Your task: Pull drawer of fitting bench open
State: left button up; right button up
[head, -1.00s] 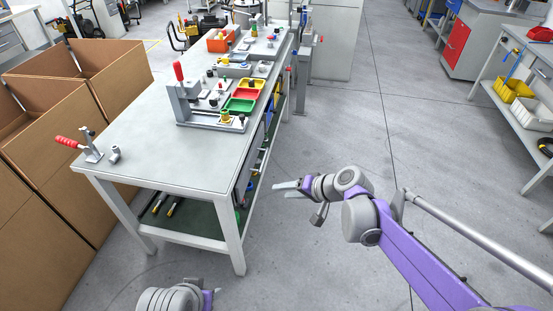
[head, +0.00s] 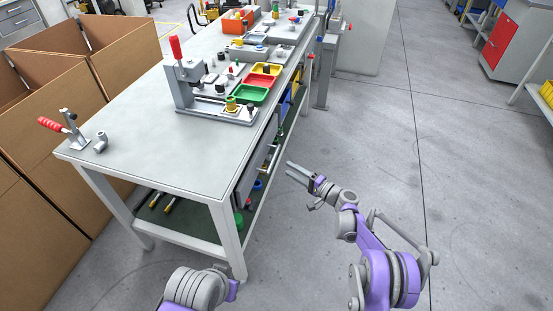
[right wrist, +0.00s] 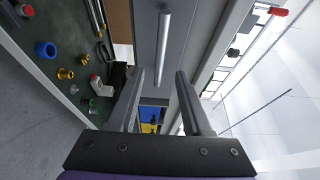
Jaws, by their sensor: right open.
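The fitting bench (head: 150,140) is a grey table with its long side facing right. A dark grey drawer front (head: 246,184) sits under the bench top on that side and looks closed. Its light bar handle (right wrist: 163,48) shows in the right wrist view, ahead of and between the fingertips. My right gripper (head: 288,170) is open and empty, just right of the drawer side. In the right wrist view my right gripper (right wrist: 160,74) has its fingers spread either side of the handle's line, apparently short of it. My left gripper is out of view; only part of that arm shows.
On the bench top stand a red-handled fixture (head: 185,85), green tray (head: 251,94), yellow tray (head: 267,69) and a toggle clamp (head: 72,130). The lower shelf (head: 180,228) holds small parts. Cardboard boxes (head: 60,130) stand left. The floor to the right is clear.

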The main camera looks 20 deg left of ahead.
aim_at(273, 158)
jog(key=b+x, duration=0.1)
jog(key=x, duration=0.8)
jog(key=shift+a, duration=0.1)
jog(key=shift+c, duration=0.3)
grip_shut()
dwell(0.8)
